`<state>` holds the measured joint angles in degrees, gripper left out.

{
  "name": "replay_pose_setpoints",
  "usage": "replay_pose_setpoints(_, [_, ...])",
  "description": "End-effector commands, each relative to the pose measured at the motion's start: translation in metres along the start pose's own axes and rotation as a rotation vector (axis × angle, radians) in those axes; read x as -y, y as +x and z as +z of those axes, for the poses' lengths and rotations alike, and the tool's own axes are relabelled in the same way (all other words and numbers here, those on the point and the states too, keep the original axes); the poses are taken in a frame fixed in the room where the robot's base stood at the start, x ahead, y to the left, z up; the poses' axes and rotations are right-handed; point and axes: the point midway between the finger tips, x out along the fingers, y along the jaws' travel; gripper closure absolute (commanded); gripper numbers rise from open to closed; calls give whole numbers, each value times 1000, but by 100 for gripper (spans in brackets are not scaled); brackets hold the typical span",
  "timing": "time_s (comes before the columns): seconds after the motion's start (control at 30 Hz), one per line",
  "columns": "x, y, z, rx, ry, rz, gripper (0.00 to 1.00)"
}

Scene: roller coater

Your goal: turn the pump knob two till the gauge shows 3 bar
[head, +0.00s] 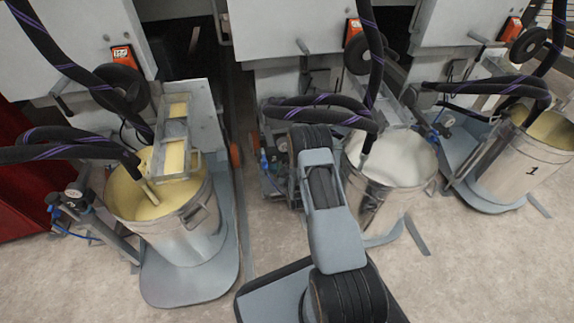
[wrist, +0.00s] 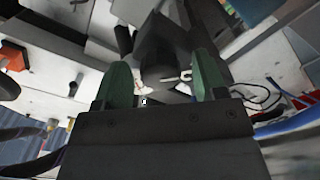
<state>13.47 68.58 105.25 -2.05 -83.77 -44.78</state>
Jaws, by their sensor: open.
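The middle pump's fittings (head: 266,165), small blue and dark parts, show left of the middle bucket (head: 385,195), partly behind my arm. I cannot make out the knob or read a gauge there. My gripper (wrist: 162,63) is open in the wrist view, with two green fingers apart. A dark grey block (wrist: 163,42) shows between and beyond the fingers. A small pale hook-shaped part (wrist: 178,76) lies in front of it. I cannot tell whether the block is the knob, or whether the fingers touch it. In the head view my gripper is hidden by my arm.
A left bucket of yellow liquid (head: 195,235) has a small regulator (head: 75,195) beside it. A right bucket marked 1 (head: 535,185) stands across the floor. Dark hoses (head: 320,108) hang over the middle pump. Blue and red lines (wrist: 305,101) run right of the fingers.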

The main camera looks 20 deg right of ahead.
Motion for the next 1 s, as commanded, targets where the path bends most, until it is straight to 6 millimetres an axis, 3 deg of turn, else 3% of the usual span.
replay_pose_setpoints(0.37, [0,5,-1,-1,0,1,35])
replay_pose_setpoints(0.9, [0,4,0,0,0,1,84])
replay_pose_setpoints(1.0, [-1,4,0,0,3,1,84])
